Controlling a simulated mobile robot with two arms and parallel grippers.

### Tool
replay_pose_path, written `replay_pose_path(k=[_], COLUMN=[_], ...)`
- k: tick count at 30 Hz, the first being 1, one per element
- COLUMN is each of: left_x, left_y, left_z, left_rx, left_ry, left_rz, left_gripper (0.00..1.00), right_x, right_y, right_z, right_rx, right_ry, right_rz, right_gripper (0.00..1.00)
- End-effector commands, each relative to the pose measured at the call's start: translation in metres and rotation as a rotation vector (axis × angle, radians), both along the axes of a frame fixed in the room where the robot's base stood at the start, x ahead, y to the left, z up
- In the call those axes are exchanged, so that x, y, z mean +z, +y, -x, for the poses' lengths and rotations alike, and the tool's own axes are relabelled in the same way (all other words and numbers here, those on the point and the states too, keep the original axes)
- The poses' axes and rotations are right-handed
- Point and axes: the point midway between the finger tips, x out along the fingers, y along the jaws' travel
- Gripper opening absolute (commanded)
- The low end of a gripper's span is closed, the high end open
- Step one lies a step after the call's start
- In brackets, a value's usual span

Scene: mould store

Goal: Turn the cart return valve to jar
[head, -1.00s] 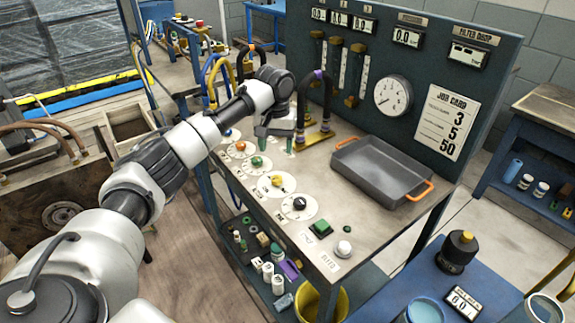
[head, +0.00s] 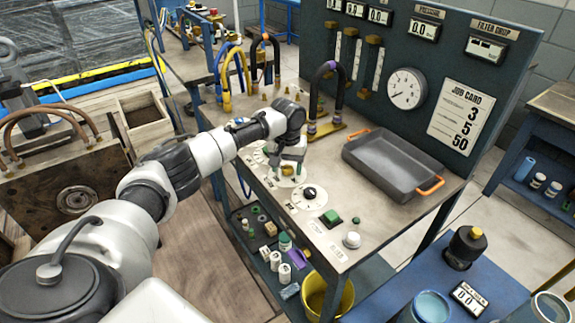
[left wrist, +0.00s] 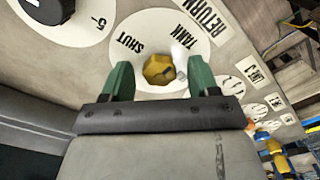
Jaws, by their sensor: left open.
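The return valve is a yellow knob (left wrist: 158,69) on a white dial (left wrist: 153,24), below a RETURN plate (left wrist: 209,17) in the left wrist view. The dial shows SHUT and TANK; a JAR mark does not show, and I cannot tell where the knob points. My left gripper (left wrist: 157,80) is open, its green fingertips on either side of the knob, not closed on it. In the head view the left gripper (head: 287,166) is over this dial on the bench and largely hides the knob. My right gripper is not in view.
A black knob on its dial (head: 309,193) is close by, toward the front. A green button (head: 332,217) and a white button (head: 351,240) lie beyond it. A grey tray (head: 393,163) with orange handles stands to the right. A black hose loop (head: 314,92) rises behind.

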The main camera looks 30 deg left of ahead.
Motion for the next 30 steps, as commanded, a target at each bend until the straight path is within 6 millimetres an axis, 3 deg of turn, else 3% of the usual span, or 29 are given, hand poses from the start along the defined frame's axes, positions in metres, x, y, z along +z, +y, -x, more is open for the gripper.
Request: replay_pose_path(k=[3,12,13,22,30], left_x=[0.0,0.0,0.001,0.003,0.005], left_y=[0.0,0.0,0.0,0.0,0.0], left_z=[0.0,0.0,0.0,0.0,0.0], left_rx=[0.0,0.0,0.0,-0.041,-0.207], left_ry=[0.0,0.0,-0.001,0.0,0.0], left_rz=[0.0,0.0,0.0,0.001,0.002], left_gripper=[0.59,0.13,0.11,0.11,0.11], right_x=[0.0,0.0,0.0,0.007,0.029], right_y=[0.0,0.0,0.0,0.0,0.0], right_z=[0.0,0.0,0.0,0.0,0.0], right_rx=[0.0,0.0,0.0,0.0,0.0], right_ry=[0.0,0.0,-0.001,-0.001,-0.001], right_rz=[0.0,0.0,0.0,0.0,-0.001], right_gripper=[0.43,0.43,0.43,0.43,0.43])
